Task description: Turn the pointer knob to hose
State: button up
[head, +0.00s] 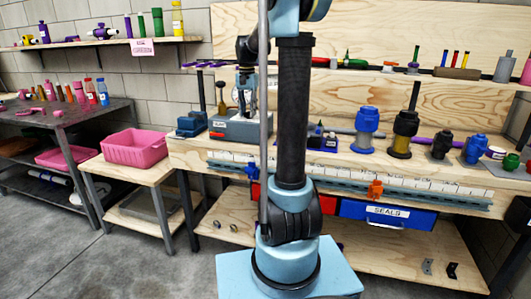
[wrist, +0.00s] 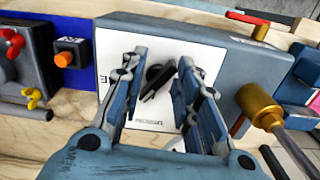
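The black pointer knob (wrist: 154,78) stands on a white labelled plate (wrist: 108,48) on a grey box, in the wrist view. Its pointer slants in the picture, from upper right to lower left. Lettering on the plate is partly hidden and too small to read surely. My gripper (wrist: 156,62) is open, its two blue-grey fingers on either side of the knob with gaps. I cannot tell how far the fingertips are above the plate. In the head view my gripper (head: 246,88) is over the grey box (head: 232,129) on the bench, and the knob cannot be made out.
In the wrist view, an orange button (wrist: 68,57) and a box with red (wrist: 13,42) and yellow (wrist: 36,97) wing handles lie left. A brass fitting (wrist: 258,104) with a metal rod stands close on the right. In the head view, blue blocks (head: 191,124) sit left of the grey box.

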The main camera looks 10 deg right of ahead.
jog(key=n, duration=0.4)
jog(key=shift+s+d, duration=0.1)
jog(key=shift+d, duration=0.1)
jog(key=n, duration=0.3)
jog(key=shift+d, duration=0.2)
jog(key=n, duration=0.4)
jog(key=shift+d, duration=0.2)
jog(key=shift+r+n, duration=0.3)
jog(key=shift+n, duration=0.1)
notch_tip(320, 180, up, 16)
jog(key=s+f+m, duration=0.1)
jog(key=s+f, duration=1)
jog(key=s, duration=0.3)
jog(key=s+f+m+t, duration=0.1)
jog(key=s+f, duration=1.1)
jog(key=s, duration=0.2)
jog(key=shift+s+f+m+t, duration=0.2)
jog(key=shift+s+m+t, duration=0.05)
jog(key=shift+m+t, duration=0.05)
